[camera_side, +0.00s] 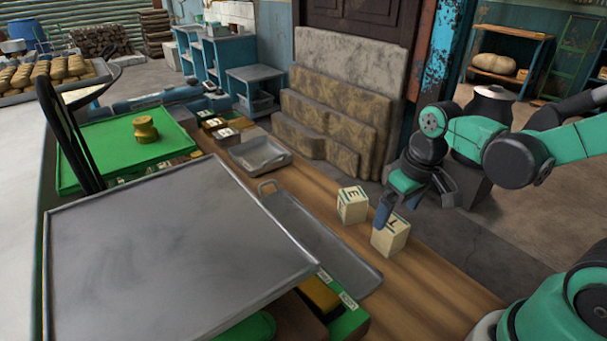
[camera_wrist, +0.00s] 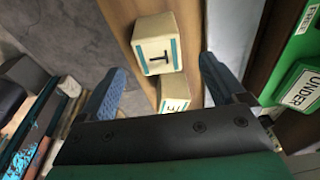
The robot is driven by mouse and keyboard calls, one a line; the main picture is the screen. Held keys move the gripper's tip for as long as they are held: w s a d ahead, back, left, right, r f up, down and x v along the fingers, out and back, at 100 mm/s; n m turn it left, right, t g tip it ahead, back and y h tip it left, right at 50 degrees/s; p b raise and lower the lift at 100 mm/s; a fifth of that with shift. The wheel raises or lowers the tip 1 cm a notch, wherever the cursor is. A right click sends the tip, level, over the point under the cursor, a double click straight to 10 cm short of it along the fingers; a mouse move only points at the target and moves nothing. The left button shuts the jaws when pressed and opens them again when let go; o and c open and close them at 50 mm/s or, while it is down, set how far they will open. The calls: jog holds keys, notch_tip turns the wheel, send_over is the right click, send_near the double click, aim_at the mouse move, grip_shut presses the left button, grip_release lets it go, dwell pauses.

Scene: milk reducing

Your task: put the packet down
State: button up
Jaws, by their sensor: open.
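A cream block-shaped packet marked T (camera_side: 392,238) stands on the wooden board (camera_side: 440,284); it also shows in the wrist view (camera_wrist: 158,45). A second cream packet marked E (camera_side: 352,206) stands behind it on the board, apart from it. In the wrist view the E packet (camera_wrist: 174,92) is partly hidden, low between my fingers. My gripper (camera_side: 415,207) is open, its blue fingers spread wide and empty in the wrist view (camera_wrist: 162,66). One finger shows by the near packet's upper left side; I cannot tell whether it touches.
A long grey metal tray (camera_side: 345,262) lies left of the packets. A large metal sheet (camera_side: 170,245) fills the front left. A small grey tray (camera_side: 262,155) sits farther back. Stone slabs (camera_side: 330,120) lean behind the board.

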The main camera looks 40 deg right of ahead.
aim_at(394, 222)
jog(key=a+r+t, duration=0.3)
jog(key=r+t, duration=0.1)
jog(key=r, duration=0.2)
jog(key=shift+w+a+n, duration=0.25)
jog(key=shift+w+n, duration=0.05)
jog(key=shift+w, duration=0.05)
jog(key=shift+o, duration=0.5)
jog(key=shift+a+r+t, duration=0.2)
jog(key=shift+r+t, duration=0.15)
jog(key=shift+t, duration=0.25)
